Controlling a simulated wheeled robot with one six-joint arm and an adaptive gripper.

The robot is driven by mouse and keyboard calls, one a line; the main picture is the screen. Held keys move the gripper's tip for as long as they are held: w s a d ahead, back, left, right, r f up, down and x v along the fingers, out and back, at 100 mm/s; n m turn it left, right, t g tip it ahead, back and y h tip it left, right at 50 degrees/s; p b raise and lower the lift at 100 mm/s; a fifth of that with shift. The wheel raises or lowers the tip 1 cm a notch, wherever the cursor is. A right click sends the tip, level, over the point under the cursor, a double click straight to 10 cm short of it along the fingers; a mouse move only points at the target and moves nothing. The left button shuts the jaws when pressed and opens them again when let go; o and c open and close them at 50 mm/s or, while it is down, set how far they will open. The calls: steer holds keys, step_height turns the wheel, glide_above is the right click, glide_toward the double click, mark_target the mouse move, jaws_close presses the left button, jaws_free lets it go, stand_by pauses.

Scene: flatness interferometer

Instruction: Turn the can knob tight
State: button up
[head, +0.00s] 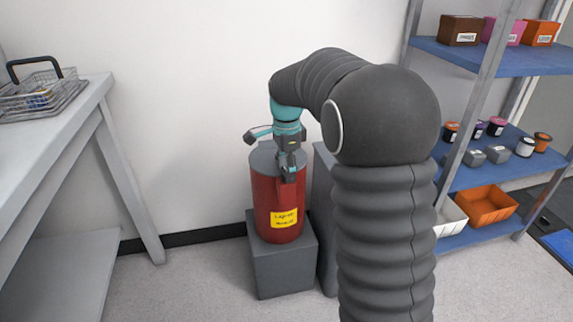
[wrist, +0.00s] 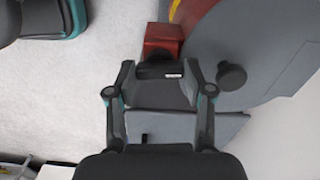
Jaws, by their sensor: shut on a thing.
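The can (head: 277,205) is a red drum with a grey lid and a yellow label, upright on a grey block. In the wrist view its grey lid (wrist: 225,35) fills the upper right. A red square block (wrist: 163,40) stands at its rim. A black knob with a small white mark (wrist: 158,71) sits at that block, between my fingertips. My gripper (head: 288,172) is at the can's upper front; in the wrist view my gripper (wrist: 160,74) is shut on the black knob. Its far side is hidden by the red block.
A dark round knob (wrist: 231,76) stands on the lid just right of my right finger. The grey block (head: 282,265) is below the can. A blue-shelved rack (head: 490,165) stands right; a grey table (head: 60,115) with a wire basket (head: 42,92) stands left.

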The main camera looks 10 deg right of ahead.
steer(key=shift+f+m, duration=0.1)
steer(key=shift+m, duration=0.4)
steer(key=o, duration=1.2)
steer(key=shift+c, duration=0.2)
step_height(320, 180, up, 12)
